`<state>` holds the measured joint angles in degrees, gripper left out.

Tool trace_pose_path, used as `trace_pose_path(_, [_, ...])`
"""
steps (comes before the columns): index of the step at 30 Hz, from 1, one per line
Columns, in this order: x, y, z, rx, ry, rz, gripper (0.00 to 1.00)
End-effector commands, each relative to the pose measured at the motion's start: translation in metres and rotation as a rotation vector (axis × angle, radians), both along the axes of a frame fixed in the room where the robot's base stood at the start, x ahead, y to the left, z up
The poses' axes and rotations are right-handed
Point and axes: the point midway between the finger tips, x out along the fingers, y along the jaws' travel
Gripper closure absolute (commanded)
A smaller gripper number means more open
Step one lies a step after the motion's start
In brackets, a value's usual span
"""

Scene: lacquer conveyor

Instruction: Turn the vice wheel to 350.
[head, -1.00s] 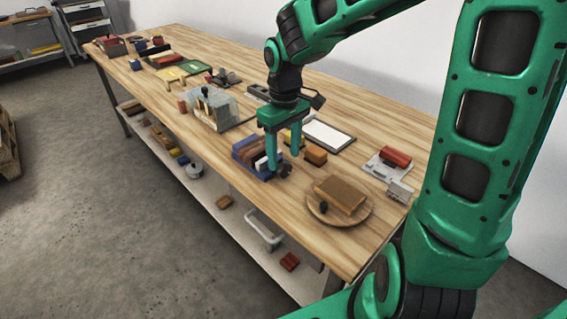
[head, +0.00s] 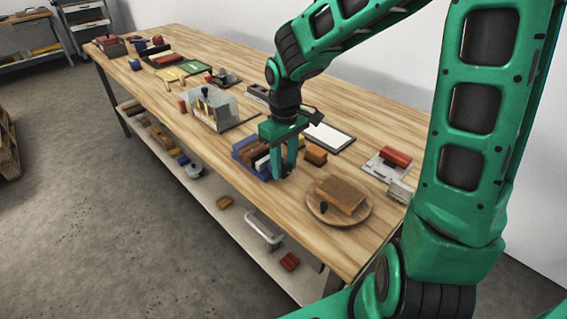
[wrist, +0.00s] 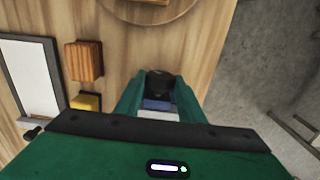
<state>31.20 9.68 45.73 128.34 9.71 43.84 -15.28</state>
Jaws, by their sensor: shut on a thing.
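The vice (head: 240,156) is a blue body with brown and white blocks in it, near the front edge of the bench. Its dark wheel shows in the wrist view (wrist: 158,83), at the end of the blue body (wrist: 158,104). My gripper (head: 283,172) points down over the wheel end. In the wrist view my gripper (wrist: 160,85) has one finger on each side of the wheel and is shut on it. In the head view the fingers mostly hide the wheel. No scale or number on the vice can be read.
A round wooden board (head: 356,215) with a brown block (head: 340,195) lies to the right. A small brown block (head: 316,155) and a white framed panel (head: 328,137) are behind. A clear box (head: 213,110) stands left. Bare wood lies between the vice and the board.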

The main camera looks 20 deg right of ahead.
Motion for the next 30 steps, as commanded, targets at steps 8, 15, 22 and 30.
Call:
trace_pose_path(8, [0.002, -0.004, 0.0, 0.074, 0.028, -0.005, 0.87])
trace_pose_path(15, [0.004, -0.008, -0.001, 0.233, 0.094, -0.007, 0.87])
trace_pose_path(22, [0.006, -0.012, -0.002, 0.403, 0.164, -0.006, 0.87])
trace_pose_path(30, [0.007, -0.016, -0.005, 0.556, 0.226, -0.007, 0.87])
